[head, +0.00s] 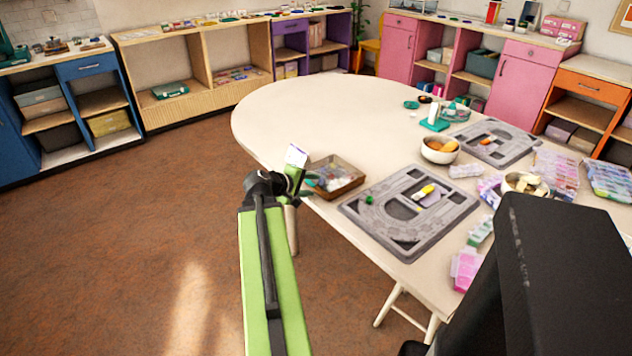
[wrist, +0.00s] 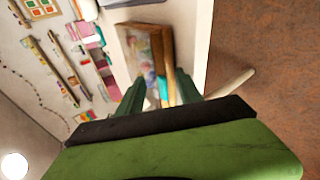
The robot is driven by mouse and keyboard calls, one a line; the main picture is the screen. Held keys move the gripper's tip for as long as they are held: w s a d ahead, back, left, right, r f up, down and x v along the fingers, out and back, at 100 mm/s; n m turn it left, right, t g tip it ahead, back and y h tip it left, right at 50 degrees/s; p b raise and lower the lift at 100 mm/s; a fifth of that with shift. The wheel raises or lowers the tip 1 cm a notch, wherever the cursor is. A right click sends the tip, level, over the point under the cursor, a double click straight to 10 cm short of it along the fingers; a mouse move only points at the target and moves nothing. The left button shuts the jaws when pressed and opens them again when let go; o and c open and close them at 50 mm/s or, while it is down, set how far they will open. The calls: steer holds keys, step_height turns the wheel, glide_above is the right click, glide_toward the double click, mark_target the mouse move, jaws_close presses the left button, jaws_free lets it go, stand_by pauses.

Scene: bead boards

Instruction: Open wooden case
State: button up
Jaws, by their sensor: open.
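The wooden case (head: 352,187) is a small brown box at the near left edge of the white table. Pale and coloured contents show inside its rim, and I cannot tell whether a clear lid covers them. It also shows in the wrist view (wrist: 168,56), just beyond my fingers. My gripper (head: 308,185) is at the case's left side, by the table edge. In the wrist view my gripper (wrist: 160,92) has its two dark green fingers apart, with the case's near side beyond the gap. I cannot tell whether they touch it.
A grey bead board (head: 455,213) lies right of the case, with a yellow piece on it. Another grey board (head: 522,151), a white bowl (head: 440,158) and bead boxes (head: 608,178) lie farther right. The table's far left part is clear.

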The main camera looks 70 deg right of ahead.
steer(key=shift+s+d, duration=0.1)
steer(key=shift+s, duration=0.05)
jaws_close()
steer(key=r+p, duration=0.1)
steer(key=p, duration=0.1)
steer(key=r+y+p, duration=0.1)
steer(key=shift+s+d+r+p, duration=0.1)
steer(key=shift+s+d+p, duration=0.1)
steer(key=shift+p, duration=0.15)
steer(key=p, duration=0.1)
steer(key=r+t+y+p, duration=0.1)
steer(key=p, duration=0.1)
steer(key=shift+d+r+p, duration=0.2)
steer(key=shift+r+p, duration=0.1)
steer(key=shift+f, duration=0.15)
